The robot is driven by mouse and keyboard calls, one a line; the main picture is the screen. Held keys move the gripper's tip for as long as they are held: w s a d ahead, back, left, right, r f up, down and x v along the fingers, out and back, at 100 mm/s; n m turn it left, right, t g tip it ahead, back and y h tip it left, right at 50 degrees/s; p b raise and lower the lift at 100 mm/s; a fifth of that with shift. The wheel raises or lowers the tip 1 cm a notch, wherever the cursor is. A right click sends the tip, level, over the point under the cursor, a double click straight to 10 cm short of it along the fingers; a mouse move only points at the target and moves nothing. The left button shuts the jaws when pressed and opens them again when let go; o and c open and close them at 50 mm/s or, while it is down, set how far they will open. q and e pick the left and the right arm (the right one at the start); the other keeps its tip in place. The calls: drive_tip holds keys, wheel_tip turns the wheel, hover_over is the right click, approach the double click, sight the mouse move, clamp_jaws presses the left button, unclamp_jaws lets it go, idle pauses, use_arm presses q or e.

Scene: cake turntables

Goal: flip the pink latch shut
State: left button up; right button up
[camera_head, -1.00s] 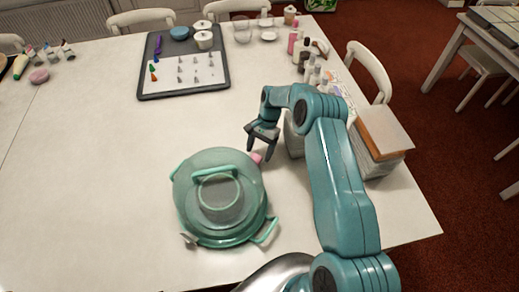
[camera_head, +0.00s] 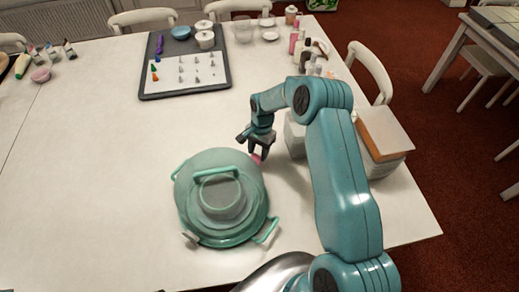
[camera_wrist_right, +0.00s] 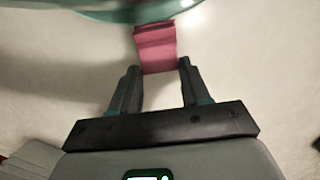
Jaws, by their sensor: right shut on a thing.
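A round teal cake carrier (camera_head: 190,205) with a translucent domed lid stands on the table, a teal handle (camera_head: 216,172) on top. The small pink latch (camera_head: 256,158) is at its far right rim, partly hidden by my right gripper (camera_head: 260,151). In the right wrist view, the pink latch (camera_wrist_right: 155,45) sticks out from the carrier's teal rim (camera_wrist_right: 125,12), and its near end lies between the fingertips of my right gripper (camera_wrist_right: 157,70). The right gripper is shut on the latch. My left gripper is in neither view.
A dark tray (camera_head: 222,72) with piping tips lies at the back. The white table (camera_head: 85,170) is clear left of the carrier.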

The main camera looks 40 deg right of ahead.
drive_tip(key=shift+r, duration=0.1)
drive_tip(key=o, duration=1.1)
drive_tip(key=shift+c, duration=0.2)
drive_tip(key=shift+r, duration=0.1)
drive_tip(key=shift+w+r, duration=0.1)
drive_tip(key=shift+r, duration=0.25)
wheel_tip(320, 180, up, 15)
drive_tip(key=d+b, duration=0.2)
drive_tip(key=b, duration=0.1)
drive_tip(key=shift+w+r, duration=0.15)
drive_tip(key=shift+w, duration=0.1)
drive_tip(key=shift+d, duration=0.1)
